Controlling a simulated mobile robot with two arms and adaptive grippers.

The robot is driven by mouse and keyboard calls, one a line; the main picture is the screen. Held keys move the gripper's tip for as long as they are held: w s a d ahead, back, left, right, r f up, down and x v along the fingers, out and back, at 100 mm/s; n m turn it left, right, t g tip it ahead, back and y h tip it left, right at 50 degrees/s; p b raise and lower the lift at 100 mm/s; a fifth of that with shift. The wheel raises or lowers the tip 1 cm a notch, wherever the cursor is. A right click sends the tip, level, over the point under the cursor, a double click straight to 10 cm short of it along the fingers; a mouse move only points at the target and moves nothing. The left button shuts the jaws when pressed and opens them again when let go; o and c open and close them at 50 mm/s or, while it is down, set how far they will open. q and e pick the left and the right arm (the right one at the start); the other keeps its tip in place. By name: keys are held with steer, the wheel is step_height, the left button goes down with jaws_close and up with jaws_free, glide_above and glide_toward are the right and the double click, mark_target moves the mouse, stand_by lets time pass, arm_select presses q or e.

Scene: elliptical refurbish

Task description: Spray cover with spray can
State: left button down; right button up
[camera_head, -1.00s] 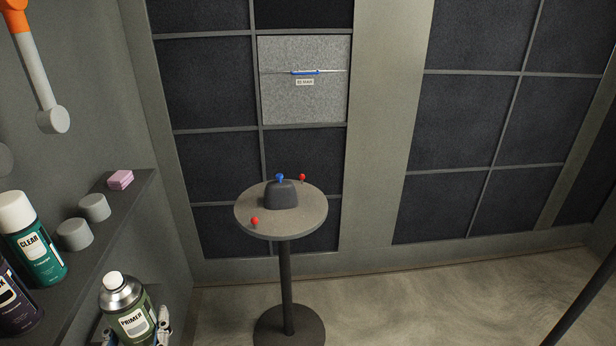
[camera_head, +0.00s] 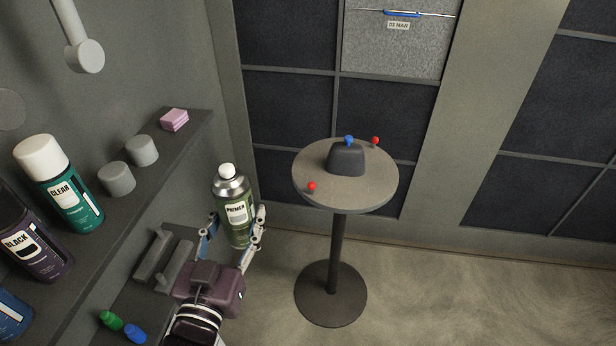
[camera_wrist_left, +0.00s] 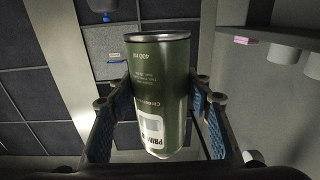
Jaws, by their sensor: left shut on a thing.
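The spray can (camera_head: 236,205), labelled PRIMER, has a green body, a silver shoulder and a white nozzle. My left gripper (camera_head: 233,228) is shut on its body and holds it upright, left of the round table. The can also fills the middle of the left wrist view (camera_wrist_left: 160,90), between the two blue-padded fingers. The dark grey cover (camera_head: 346,160) sits on the round table (camera_head: 379,190), apart from the can. A blue knob (camera_head: 348,139) shows at the cover's top. My right gripper is not in view.
Red knobs stand on the table at front left (camera_head: 311,187) and back right (camera_head: 375,140). The left shelf (camera_head: 190,131) holds the CLEAR can (camera_head: 66,190), the BLACK can (camera_head: 33,238), grey caps and a pink block (camera_head: 174,120). Open floor lies right of the table.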

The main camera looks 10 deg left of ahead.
arm_select(q)
steer(key=shift+w+f, duration=0.1)
steer(key=shift+m+h, duration=0.3)
steer(key=shift+h, duration=0.2)
steer(key=f, duration=0.1)
steer(key=d+f+b, duration=0.1)
steer(key=d+f, duration=0.1)
steer(key=shift+w+d+f, duration=0.15)
steer(key=shift+w+f, duration=0.05)
steer(key=shift+w, duration=0.1)
steer(key=d+f+m+g+h+b, duration=0.15)
steer(key=d+f+h+b, duration=0.25)
steer(key=d+f, duration=0.6)
steer(key=d+f+m+g+h+b, duration=0.1)
steer(key=d+f+m+h+b, duration=0.25)
steer(key=d+f, duration=0.65)
steer(key=w+a+f+b, duration=0.1)
steer(key=w+a+f, duration=0.2)
steer(key=w, duration=0.2)
steer(key=shift+a+f, duration=0.15)
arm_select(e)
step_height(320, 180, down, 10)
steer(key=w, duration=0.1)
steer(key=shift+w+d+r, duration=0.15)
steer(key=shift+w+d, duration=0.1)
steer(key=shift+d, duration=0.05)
arm_select(q)
steer(key=shift+t, duration=0.25)
